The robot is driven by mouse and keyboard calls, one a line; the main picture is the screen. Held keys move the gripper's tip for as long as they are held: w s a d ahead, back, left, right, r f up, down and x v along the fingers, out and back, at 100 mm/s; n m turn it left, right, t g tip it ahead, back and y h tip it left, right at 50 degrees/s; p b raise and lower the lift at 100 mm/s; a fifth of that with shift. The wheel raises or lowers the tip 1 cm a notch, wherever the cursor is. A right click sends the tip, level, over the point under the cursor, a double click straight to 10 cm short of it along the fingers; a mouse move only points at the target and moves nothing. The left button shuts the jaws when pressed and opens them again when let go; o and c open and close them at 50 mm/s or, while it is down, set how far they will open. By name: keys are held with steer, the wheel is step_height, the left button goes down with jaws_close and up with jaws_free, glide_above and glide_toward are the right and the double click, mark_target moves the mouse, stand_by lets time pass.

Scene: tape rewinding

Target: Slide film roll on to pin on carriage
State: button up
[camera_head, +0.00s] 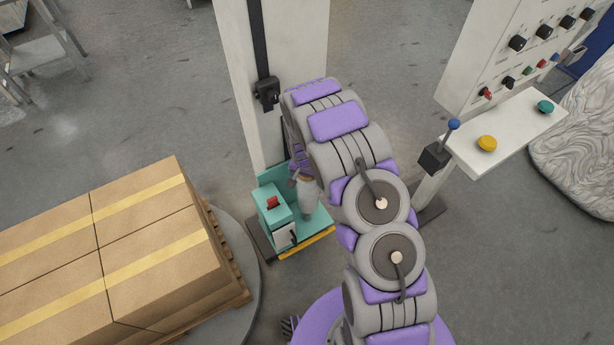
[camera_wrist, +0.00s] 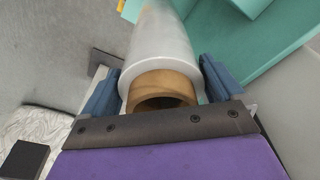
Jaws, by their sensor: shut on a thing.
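The film roll (camera_wrist: 162,50) is a whitish cylinder with a brown cardboard core (camera_wrist: 160,84), whose open end faces the wrist camera. My gripper (camera_wrist: 160,82) is shut on the roll, with one blue finger on each side near this end. In the head view the roll (camera_head: 308,197) hangs roughly upright over the teal carriage (camera_head: 318,219). The gripper is mostly hidden there behind my arm. The carriage also shows in the wrist view (camera_wrist: 235,40), beyond and to the right of the roll. I cannot see the pin, nor tell whether the roll touches the carriage.
A white mast (camera_head: 275,60) with a black rail rises behind the carriage. Stacked boxes (camera_head: 120,240) on a pallet and round turntable stand at the left. A control panel (camera_head: 515,60) with a button shelf (camera_head: 510,130) is at the right. A wrapped load (camera_head: 580,150) sits far right.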

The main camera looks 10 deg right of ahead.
steer(key=shift+a+f+b, duration=0.1)
steer(key=shift+f+b, duration=0.85)
steer(key=shift+f, duration=2)
steer(key=shift+f+b, duration=0.15)
steer(key=shift+b, duration=0.2)
steer(key=shift+f+b, duration=1.05)
steer(key=shift+f, duration=0.55)
steer(key=shift+f+b, duration=0.6)
steer(key=shift+f, duration=0.1)
steer(key=o, duration=1.7)
steer(key=shift+r, duration=0.1)
steer(key=shift+r+p, duration=1.6)
steer(key=shift+r, duration=2.35)
